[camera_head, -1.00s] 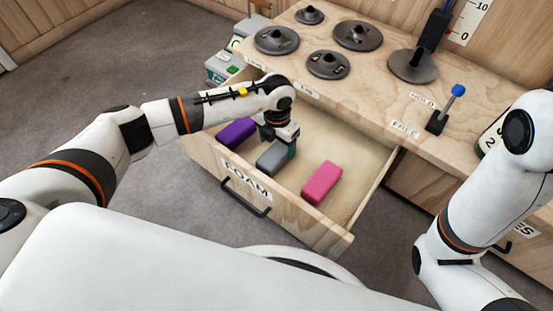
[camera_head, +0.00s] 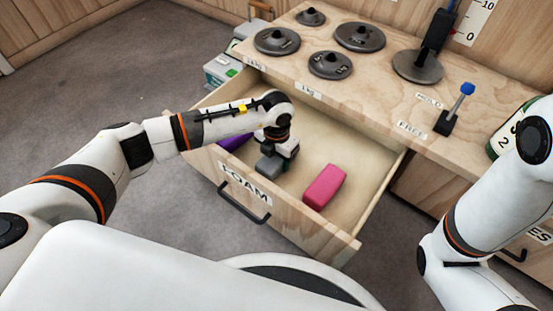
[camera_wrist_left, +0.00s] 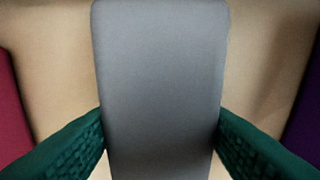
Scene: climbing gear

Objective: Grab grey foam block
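The grey foam block (camera_head: 269,167) lies in the open drawer, between a purple block and a pink block. My left gripper (camera_head: 275,155) points down over it and hides part of it. In the left wrist view the grey block (camera_wrist_left: 162,85) fills the middle. The green fingers of the left gripper (camera_wrist_left: 162,130) press against its two long sides, with no gap showing. I cannot tell whether the block is lifted off the drawer floor. My right arm is at the right of the head view, but its gripper is out of frame.
The pink block (camera_head: 325,186) lies right of the grey one; the purple block (camera_head: 233,142) is partly hidden under my left arm. The drawer front labelled FOAM (camera_head: 293,223) and its side walls surround them. Dark weight discs (camera_head: 331,64) stand on the bench top behind.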

